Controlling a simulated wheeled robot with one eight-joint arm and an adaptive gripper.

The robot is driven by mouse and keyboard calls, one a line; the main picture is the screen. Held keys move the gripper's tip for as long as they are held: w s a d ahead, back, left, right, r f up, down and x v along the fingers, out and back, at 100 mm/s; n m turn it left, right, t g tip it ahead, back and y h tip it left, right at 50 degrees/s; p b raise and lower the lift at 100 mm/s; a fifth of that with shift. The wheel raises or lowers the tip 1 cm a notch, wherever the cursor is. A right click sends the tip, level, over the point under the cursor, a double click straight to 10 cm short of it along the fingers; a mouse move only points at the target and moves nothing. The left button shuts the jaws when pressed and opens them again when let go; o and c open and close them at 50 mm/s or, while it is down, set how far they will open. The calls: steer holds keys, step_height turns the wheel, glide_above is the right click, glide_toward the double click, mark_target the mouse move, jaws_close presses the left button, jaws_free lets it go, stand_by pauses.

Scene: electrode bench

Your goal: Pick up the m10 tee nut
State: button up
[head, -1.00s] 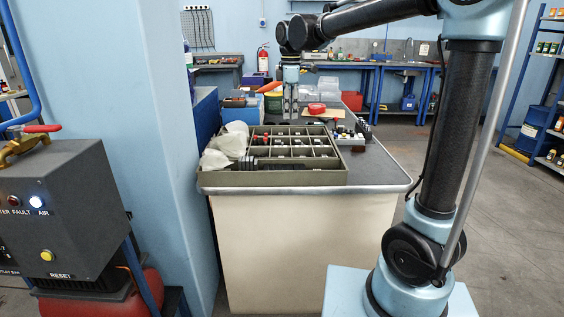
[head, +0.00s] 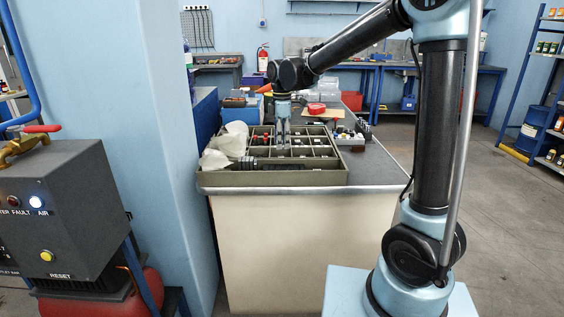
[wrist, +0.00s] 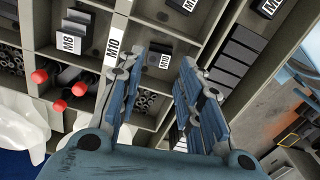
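The m10 tee nut appears to be a small dark block with a white M10 tag (wrist: 164,59) in a tray compartment in the wrist view. A larger M10 label (wrist: 112,47) is on the divider to its left. My gripper (wrist: 161,64) is open, with one finger on each side of that block in the picture and nothing held. I cannot tell its height above the block. In the head view my gripper (head: 283,141) points down over the middle of the divided tray (head: 290,179). The nut is too small to make out there.
Compartment walls stand close around the fingers. M8-labelled dark blocks (wrist: 72,44) and red-tipped parts (wrist: 58,104) lie to the left in the wrist view. Pale bags (head: 228,145) rest at the tray's left side. Bare bench top (head: 372,172) shows to its right.

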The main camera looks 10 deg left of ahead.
steer(key=shift+w+d+f, duration=0.1)
steer(key=shift+d+f, duration=0.05)
steer(key=shift+f, duration=2.65)
steer(key=c, duration=0.8)
